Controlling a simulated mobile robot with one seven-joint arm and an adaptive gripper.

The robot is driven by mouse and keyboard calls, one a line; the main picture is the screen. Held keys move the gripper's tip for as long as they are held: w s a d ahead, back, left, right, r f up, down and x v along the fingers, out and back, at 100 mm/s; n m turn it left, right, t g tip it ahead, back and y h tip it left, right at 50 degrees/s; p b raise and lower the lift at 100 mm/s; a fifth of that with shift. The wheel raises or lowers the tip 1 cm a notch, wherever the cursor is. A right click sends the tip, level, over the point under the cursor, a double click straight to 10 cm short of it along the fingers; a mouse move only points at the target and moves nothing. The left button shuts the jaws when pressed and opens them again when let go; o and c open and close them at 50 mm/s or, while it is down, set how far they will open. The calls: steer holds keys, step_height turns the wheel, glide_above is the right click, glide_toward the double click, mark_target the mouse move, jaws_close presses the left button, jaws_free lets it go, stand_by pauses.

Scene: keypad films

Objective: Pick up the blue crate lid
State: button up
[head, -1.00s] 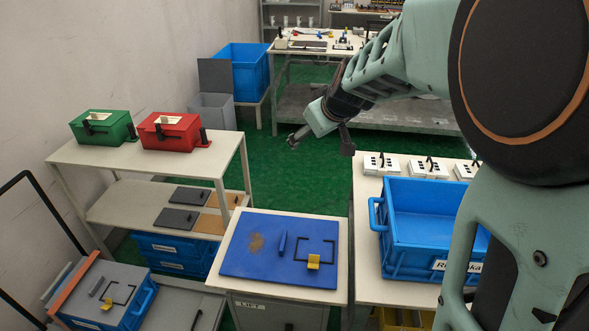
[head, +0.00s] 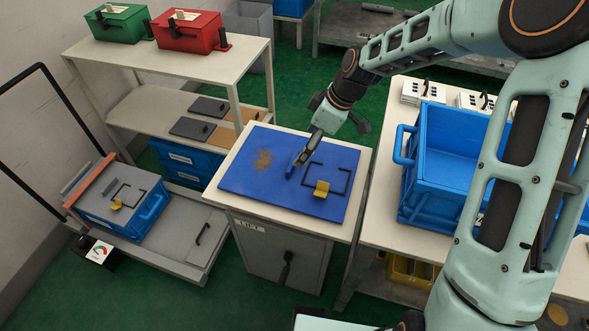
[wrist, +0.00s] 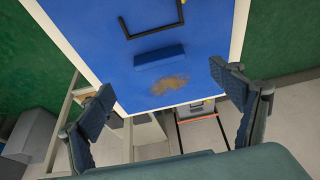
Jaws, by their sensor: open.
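The blue crate lid (head: 240,176) is a flat blue panel lying on a white-topped cabinet. It has a blue raised grip bar, a black line frame, a yellow block (head: 321,189) and a brown stain. In the wrist view the lid (wrist: 100,45) fills the upper middle, with its grip bar (wrist: 159,57) showing crosswise. My gripper (head: 302,160) is over the lid beside the grip bar, which it partly hides in the head view. In the wrist view my gripper (wrist: 162,82) is open and empty, its fingers spread wide to either side of the bar. Contact cannot be told.
An open blue crate (head: 447,185) stands on the bench at right. A crate with a grey top (head: 120,190) sits on a cart at left. Green (head: 118,22) and red (head: 188,33) boxes stand on the shelf behind.

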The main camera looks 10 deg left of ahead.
steer(key=b+x, duration=0.1)
steer(key=x, duration=0.8)
steer(key=shift+w+b, duration=0.1)
steer(key=shift+b, duration=0.25)
steer(key=shift+r, duration=0.1)
steer(key=c, duration=1.5)
